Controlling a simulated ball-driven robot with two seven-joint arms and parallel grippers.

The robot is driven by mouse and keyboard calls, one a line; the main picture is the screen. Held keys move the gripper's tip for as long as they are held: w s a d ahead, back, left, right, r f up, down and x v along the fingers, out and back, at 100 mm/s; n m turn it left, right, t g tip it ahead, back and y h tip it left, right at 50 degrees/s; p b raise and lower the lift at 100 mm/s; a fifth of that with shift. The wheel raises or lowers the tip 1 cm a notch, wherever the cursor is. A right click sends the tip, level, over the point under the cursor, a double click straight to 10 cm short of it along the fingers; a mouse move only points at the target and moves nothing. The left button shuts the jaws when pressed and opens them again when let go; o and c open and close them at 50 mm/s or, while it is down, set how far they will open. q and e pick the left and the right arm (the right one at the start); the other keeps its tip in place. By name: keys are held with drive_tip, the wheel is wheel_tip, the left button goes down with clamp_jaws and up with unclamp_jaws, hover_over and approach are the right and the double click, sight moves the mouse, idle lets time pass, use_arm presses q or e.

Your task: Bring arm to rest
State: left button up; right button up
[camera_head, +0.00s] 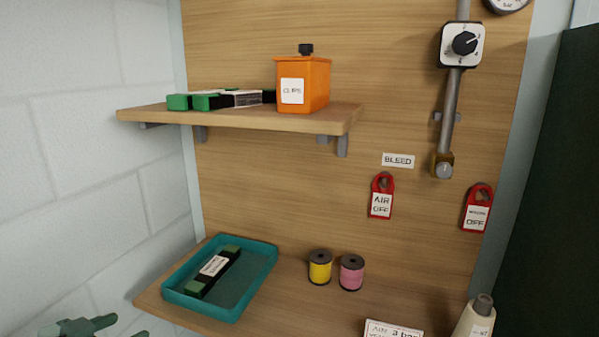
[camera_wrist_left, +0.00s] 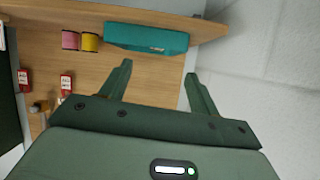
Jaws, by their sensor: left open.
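My left gripper (camera_head: 95,327) shows at the bottom left corner of the head view, green and cut off by the frame's lower edge. It is below and in front of the lower shelf, apart from everything. In the left wrist view its two fingers (camera_wrist_left: 158,92) are spread with nothing between them. Behind them are the wooden board and the underlying shelf with the teal tray (camera_wrist_left: 147,38). My right gripper is in neither view.
The teal tray (camera_head: 270,262) on the lower shelf holds a black and green block (camera_head: 228,262). Yellow (camera_head: 320,268) and pink (camera_head: 351,273) spools stand beside it. An upper shelf (camera_head: 240,118) carries an orange box (camera_head: 318,85) and several similar blocks. A white wall (camera_head: 80,130) is at left.

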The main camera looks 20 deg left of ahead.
use_arm(q)
drive_tip(key=w+a+f+m+t+b, duration=0.1)
drive_tip(key=w+f+m+t, duration=0.15)
drive_tip(key=f, duration=0.55)
drive_tip(key=w+a+f+m+t+b, duration=0.1)
drive_tip(key=w+a+f+m, duration=0.15)
drive_tip(key=f, duration=0.65)
drive_tip(key=s+d+f+n+g+y+b, duration=0.15)
drive_tip(key=s+f, duration=0.25)
drive_tip(key=f, duration=0.7)
drive_tip(key=s+f+n+g+y, duration=0.1)
drive_tip(key=s+f+g+y, duration=0.15)
drive_tip(key=f, duration=0.85)
drive_tip(key=s+d+f+g+h+b, duration=0.1)
drive_tip(key=s+d+f+g, duration=0.3)
drive_tip(key=s+f, duration=0.4)
drive_tip(key=s+d+f+g+h+b, duration=0.1)
drive_tip(key=s+d+f+g+b, duration=0.1)
drive_tip(key=s+d+f, duration=0.5)
drive_tip(key=s+d+f+g+b, duration=0.2)
drive_tip(key=s+d+f+g, duration=0.3)
drive_tip(key=s+f, duration=0.6)
drive_tip(key=s, duration=0.4)
drive_tip(key=shift+s+d+f+n+g+h+b, duration=0.15)
drive_tip(key=shift+s+n+g+h+b, duration=0.2)
drive_tip(key=shift+h, duration=0.05)
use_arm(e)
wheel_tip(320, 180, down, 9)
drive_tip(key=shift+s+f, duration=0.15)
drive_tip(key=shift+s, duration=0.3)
